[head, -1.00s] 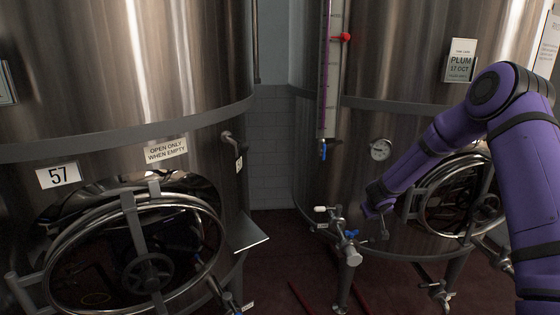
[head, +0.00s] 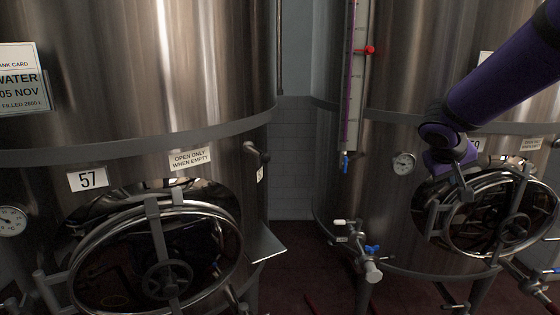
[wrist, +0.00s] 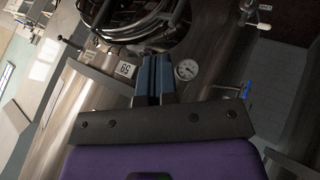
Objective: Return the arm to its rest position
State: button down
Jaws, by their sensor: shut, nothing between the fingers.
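My purple arm reaches in from the upper right of the head view. My gripper (head: 466,192) hangs downward in front of the right tank's round hatch (head: 505,213), seen small and dark against it. In the wrist view my gripper (wrist: 153,78) shows two blue-grey fingers side by side, closed together with nothing between them. I cannot tell from these frames how far the fingertips are from the hatch.
The left tank (head: 150,75) has a "57" plate (head: 87,180) and a hatch. On the right tank (head: 420,60) are a dial (head: 404,163), a sight tube (head: 352,85) and a blue-handled valve (head: 370,255). A gap separates the tanks.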

jog(key=s+a+r+y, duration=0.1)
jog(key=s+a+y, duration=0.1)
jog(key=s, duration=0.7)
jog(key=s+a+r+y, duration=0.2)
jog(key=s+a, duration=0.2)
jog(key=s, duration=0.5)
jog(key=s+a+r+y, duration=0.2)
jog(key=s+a, duration=0.1)
jog(key=s, duration=0.6)
jog(key=shift+s+r+n+y, duration=0.15)
jog(key=shift+s+n+y, duration=0.15)
jog(key=shift+s, duration=0.1)
jog(key=c, duration=1.8)
grip_release()
